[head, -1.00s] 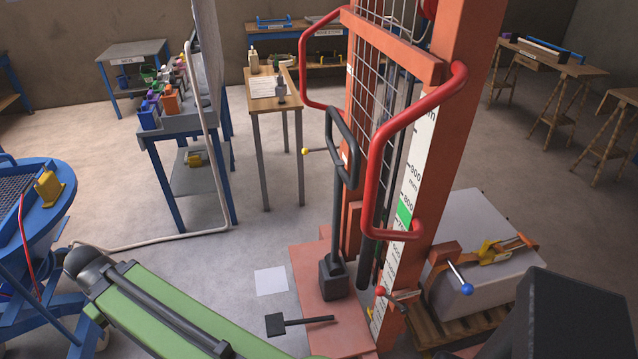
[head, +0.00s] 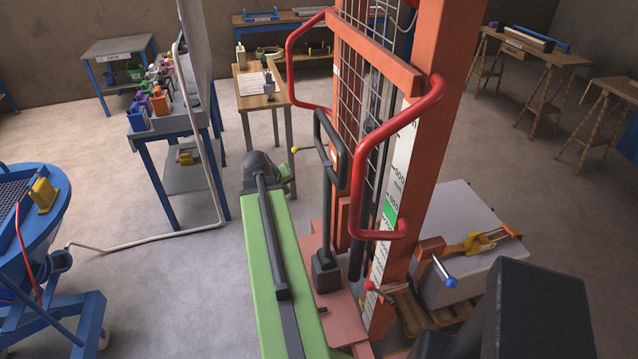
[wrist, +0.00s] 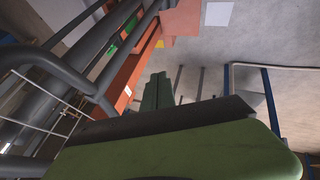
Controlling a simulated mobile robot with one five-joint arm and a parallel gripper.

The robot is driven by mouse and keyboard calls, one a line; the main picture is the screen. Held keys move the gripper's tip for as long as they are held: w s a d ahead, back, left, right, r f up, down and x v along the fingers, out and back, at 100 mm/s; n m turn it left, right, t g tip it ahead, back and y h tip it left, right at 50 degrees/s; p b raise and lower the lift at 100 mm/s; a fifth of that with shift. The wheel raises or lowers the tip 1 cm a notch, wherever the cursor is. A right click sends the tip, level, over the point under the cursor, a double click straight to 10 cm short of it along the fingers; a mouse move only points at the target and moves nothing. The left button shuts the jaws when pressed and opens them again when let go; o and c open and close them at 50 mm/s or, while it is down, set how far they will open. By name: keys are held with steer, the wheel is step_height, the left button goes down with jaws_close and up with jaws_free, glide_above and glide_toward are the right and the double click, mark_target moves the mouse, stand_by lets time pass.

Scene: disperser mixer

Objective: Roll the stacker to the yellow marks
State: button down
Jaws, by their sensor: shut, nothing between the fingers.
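The stacker stands right of centre in the head view, with an orange mast (head: 425,150), red grab handles (head: 437,95) and a salmon base plate (head: 345,305). Its dark looped tiller (head: 334,150) rises upright from the base. My green arm reaches out just left of the tiller. My gripper (wrist: 158,88) shows in the wrist view, its green fingers shut and empty. The stacker's mast (wrist: 128,78) and a dark looped bar (wrist: 60,65) are left of it, apart from the fingers. A small yellow patch (wrist: 160,44) shows beside the base; I cannot tell whether it is a floor mark.
A grey box (head: 470,230) sits strapped on a wooden pallet right of the mast. A blue round-topped machine (head: 40,210) is at left. A bench with coloured bins (head: 160,102) and a wooden table (head: 255,85) stand behind. Bare floor (head: 150,280) lies left of my arm.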

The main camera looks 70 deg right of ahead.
steer(key=s+d+f+b, duration=0.3)
steer(key=d+b, duration=0.1)
steer(key=d, duration=0.2)
steer(key=s+d+f+b, duration=0.3)
steer(key=d+f+b, duration=0.1)
steer(key=d, duration=0.2)
steer(key=shift+s+d+m+g+h, duration=0.25)
steer(key=shift+s+m+g+h, duration=0.05)
